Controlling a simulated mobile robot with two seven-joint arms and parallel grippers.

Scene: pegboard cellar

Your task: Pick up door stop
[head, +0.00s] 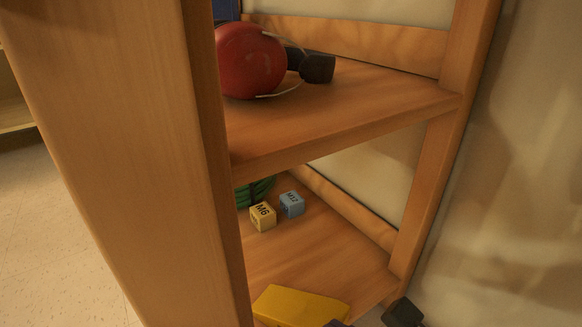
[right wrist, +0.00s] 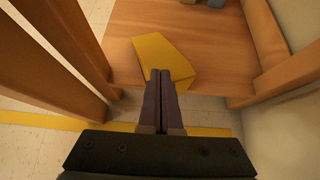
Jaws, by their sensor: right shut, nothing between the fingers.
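The door stop appears to be the yellow wedge-shaped block (head: 299,305) lying at the front of the lower wooden shelf. It also shows in the right wrist view (right wrist: 163,57), just beyond the fingertips. My right gripper (right wrist: 161,76) is shut and empty. Its fingertips overlap the near edge of the yellow block in that view; I cannot tell whether they touch it. In the head view dark parts of my right gripper show at the bottom edge, by the block. My left gripper is in neither view.
Wooden shelf posts stand left (head: 125,150) and right (head: 440,170). The upper shelf (head: 350,110) holds a red rounded object (head: 251,61) and a black object (head: 318,68). Behind the block are a yellow cube (head: 262,216), a blue cube (head: 292,204) and something green (head: 256,191).

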